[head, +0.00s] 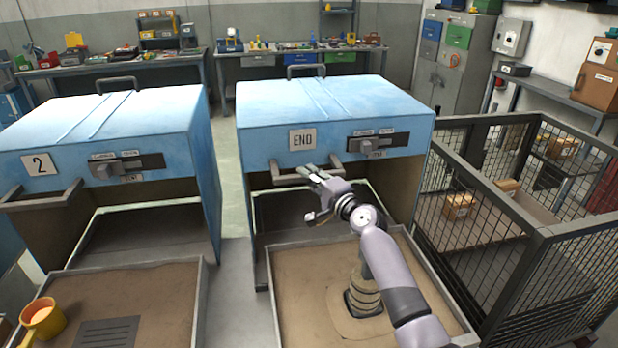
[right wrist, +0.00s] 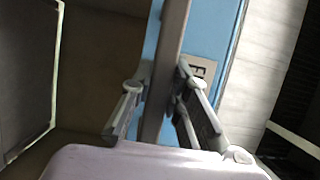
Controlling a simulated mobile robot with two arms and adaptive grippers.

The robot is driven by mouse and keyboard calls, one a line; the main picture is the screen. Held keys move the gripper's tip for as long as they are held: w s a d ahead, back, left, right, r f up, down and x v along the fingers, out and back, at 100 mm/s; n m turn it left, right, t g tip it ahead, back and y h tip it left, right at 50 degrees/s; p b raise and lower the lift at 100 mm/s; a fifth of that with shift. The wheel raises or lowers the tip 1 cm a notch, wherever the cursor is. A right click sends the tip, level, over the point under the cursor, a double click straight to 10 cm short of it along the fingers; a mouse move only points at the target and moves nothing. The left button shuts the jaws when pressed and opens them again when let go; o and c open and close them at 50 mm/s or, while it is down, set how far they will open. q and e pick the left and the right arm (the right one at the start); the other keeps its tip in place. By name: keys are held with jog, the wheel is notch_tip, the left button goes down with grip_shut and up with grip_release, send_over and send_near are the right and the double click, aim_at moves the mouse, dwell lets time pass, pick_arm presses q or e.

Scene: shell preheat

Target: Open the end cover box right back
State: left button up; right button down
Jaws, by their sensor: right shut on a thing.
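In the right wrist view the bar (right wrist: 175,45) runs between the two fingers (right wrist: 158,100), with the blue panel and part of the label behind. My left gripper is not in view.
A sand-filled tray (head: 290,300) lies before the end box, holding a stacked round piece (head: 364,292) under my right arm. A second blue box (head: 110,125) marked "2" stands left, with a yellow cup (head: 42,318) before it. A mesh cage (head: 480,215) stands close on the right.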

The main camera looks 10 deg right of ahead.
jog(key=c, duration=1.5)
grip_release()
jog(key=shift+s, duration=0.1)
jog(key=v, duration=1.1)
jog(key=shift+s+d, duration=0.15)
jog(key=shift+s, duration=0.25)
jog(key=shift+f, duration=0.1)
